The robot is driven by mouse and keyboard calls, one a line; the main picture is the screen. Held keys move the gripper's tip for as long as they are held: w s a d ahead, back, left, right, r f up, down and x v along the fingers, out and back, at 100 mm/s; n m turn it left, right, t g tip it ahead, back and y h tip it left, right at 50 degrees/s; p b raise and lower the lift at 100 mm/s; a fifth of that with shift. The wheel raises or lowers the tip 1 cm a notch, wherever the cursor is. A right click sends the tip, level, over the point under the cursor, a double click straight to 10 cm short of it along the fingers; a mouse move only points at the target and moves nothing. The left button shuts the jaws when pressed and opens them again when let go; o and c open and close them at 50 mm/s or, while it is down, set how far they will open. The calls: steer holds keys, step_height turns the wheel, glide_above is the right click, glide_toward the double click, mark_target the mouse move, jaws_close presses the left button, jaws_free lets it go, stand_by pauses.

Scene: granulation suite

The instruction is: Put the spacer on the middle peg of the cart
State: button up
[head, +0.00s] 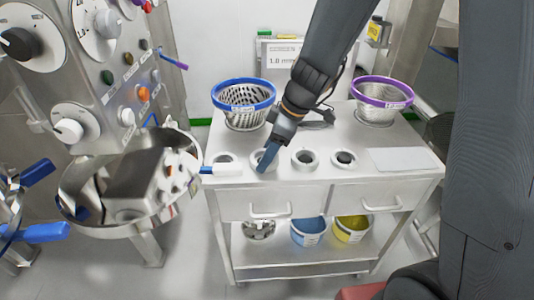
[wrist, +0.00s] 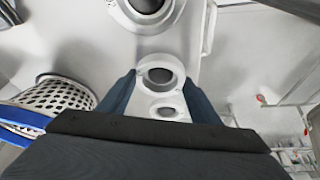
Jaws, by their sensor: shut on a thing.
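The cart (head: 420,167) has a row of pale ring shapes with dark centres on its top. My gripper (head: 263,163) points down at the second ring from the left. In the wrist view, my two blue fingers (wrist: 160,80) are shut on a pale ring with a dark centre, the spacer (wrist: 160,65). My fingertip partly hides this spacer in the head view. Other rings stand at the far left (head: 224,158), right of my gripper (head: 305,159) and further right (head: 344,159). I cannot tell whether the spacer touches the cart top or which rings surround pegs.
A blue-rimmed basket (head: 243,95) and a purple-rimmed basket (head: 382,95) stand on the cart's back. A white and blue tool (head: 220,170) lies at its left edge. A flat pale plate (head: 402,160) lies at the right. A steel machine (head: 115,90) stands left.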

steer(key=o, duration=1.2)
steer(key=shift+r, duration=0.1)
steer(key=v, duration=0.7)
steer(key=shift+d+r, duration=0.2)
steer(key=shift+r, duration=0.1)
steer(key=shift+s, duration=0.2)
steer(key=s+d+f+m+g+h, duration=0.1)
steer(key=s+d+f+m+h, duration=0.3)
steer(key=s+d+m, duration=0.7)
steer(key=s+f+m, duration=0.1)
steer(key=s+m, duration=0.2)
steer(key=shift+f+m, duration=0.3)
steer(key=shift+f, duration=0.05)
